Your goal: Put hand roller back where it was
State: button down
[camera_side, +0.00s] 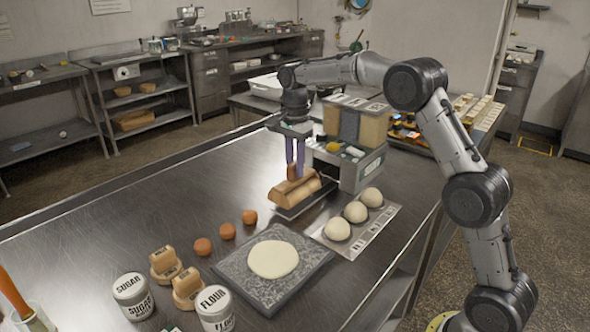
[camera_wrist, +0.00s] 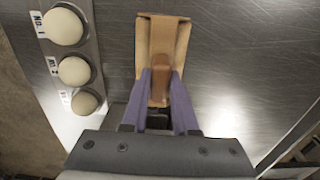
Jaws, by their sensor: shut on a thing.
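The hand roller appears to be the wooden piece whose brown grip (camera_side: 293,174) stands between my purple fingers; the grip also shows in the wrist view (camera_wrist: 160,66). My gripper (camera_side: 295,165) points down and is shut on this grip. Below it is a tan wooden body with raised edges (camera_side: 303,191), seen from above in the wrist view (camera_wrist: 163,28). I cannot tell whether this body is part of the roller or a separate rest. It is over a dark plate (camera_side: 291,211) on the steel table; contact is unclear.
A tray with three dough balls (camera_side: 335,247) lies close to the right. A slab with flattened dough (camera_side: 240,282) is in front. A grey rack (camera_side: 366,170) stands close behind. Orange balls, small wooden blocks and canisters are front left. The table's left side is clear.

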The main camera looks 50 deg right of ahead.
aim_at(295, 175)
jog(key=shift+f, duration=0.65)
jog(key=shift+f, duration=0.35)
jog(key=shift+s+f, duration=0.1)
jog(key=shift+f, duration=0.35)
jog(key=c, duration=0.7)
grip_release()
jog(key=shift+f, duration=0.1)
jog(key=shift+r, duration=0.8)
notch_tip(295, 175, up, 12)
jog(key=shift+r, duration=0.15)
